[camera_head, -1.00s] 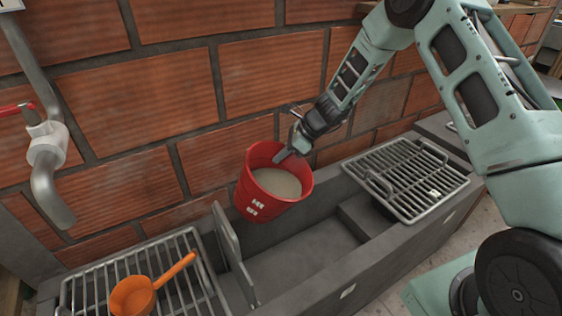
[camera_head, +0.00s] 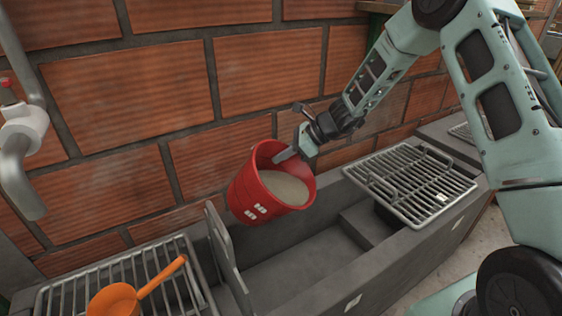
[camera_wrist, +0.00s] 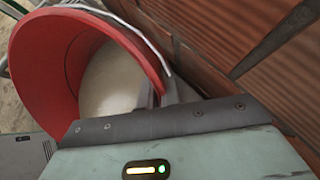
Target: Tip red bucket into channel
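The red bucket (camera_head: 246,196) hangs in the air above the grey channel (camera_head: 300,258), tilted with its mouth leaning toward the right. A pale beige content (camera_head: 284,187) lies inside it, still within the rim. My gripper (camera_head: 290,153) is at the bucket's upper rim, near the brick wall, and appears shut on the rim or handle; the exact grip point is partly hidden. In the wrist view the red bucket (camera_wrist: 52,62) fills the upper left, with the pale content (camera_wrist: 110,80) inside and my gripper (camera_wrist: 168,100) at its edge.
A metal grate (camera_head: 410,185) covers the channel's right end. Another grate (camera_head: 150,275) at the left holds an orange scoop (camera_head: 120,298). A grey divider plate (camera_head: 226,250) stands upright left of the bucket. A white pipe (camera_head: 22,140) is on the brick wall (camera_head: 160,90).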

